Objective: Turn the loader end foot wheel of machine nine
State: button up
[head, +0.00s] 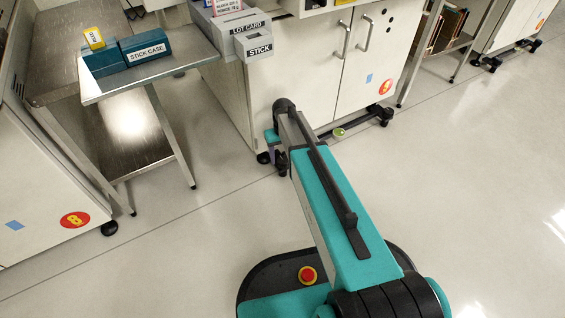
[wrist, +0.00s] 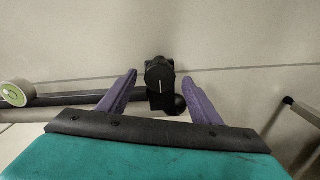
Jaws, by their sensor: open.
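Machine nine (head: 300,70) is the white cabinet with a round red and yellow badge (head: 386,87). In the wrist view a black foot wheel (wrist: 159,76) with a white line on its face sits low against a pale panel. My gripper (wrist: 160,78) is open, its two purple fingers on either side of the wheel in the picture. I cannot tell whether they touch it. A black caster (wrist: 181,105) shows beside the wheel. In the head view my arm reaches to the machine's lower left corner, where a black foot (head: 263,157) shows; the arm hides most of my gripper.
A dark rail (wrist: 70,99) runs along the machine's bottom, with a green and white disc (wrist: 15,93), also in the head view (head: 339,132). A steel table (head: 150,82) with stick cases stands left, beside machine eight (head: 35,190). Floor at right is clear.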

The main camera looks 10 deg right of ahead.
jog(key=shift+f+b, duration=0.4)
jog(key=shift+f, duration=0.8)
jog(key=c, duration=1)
jog(key=shift+c, duration=0.2)
jog(key=shift+r+n+p, duration=0.2)
jog(key=shift+n+p, duration=0.4)
jog(key=shift+p, duration=0.65)
jog(key=shift+p, duration=0.35)
jog(key=n+p, duration=0.3)
jog(key=p, duration=0.2)
jog(key=shift+n, duration=0.4)
jog(key=n+p, duration=0.3)
jog(key=p, duration=0.2)
jog(key=shift+n, duration=0.4)
jog(key=shift+f+n+p, duration=0.15)
jog(key=shift+n+p, duration=0.5)
jog(key=shift+n, duration=0.05)
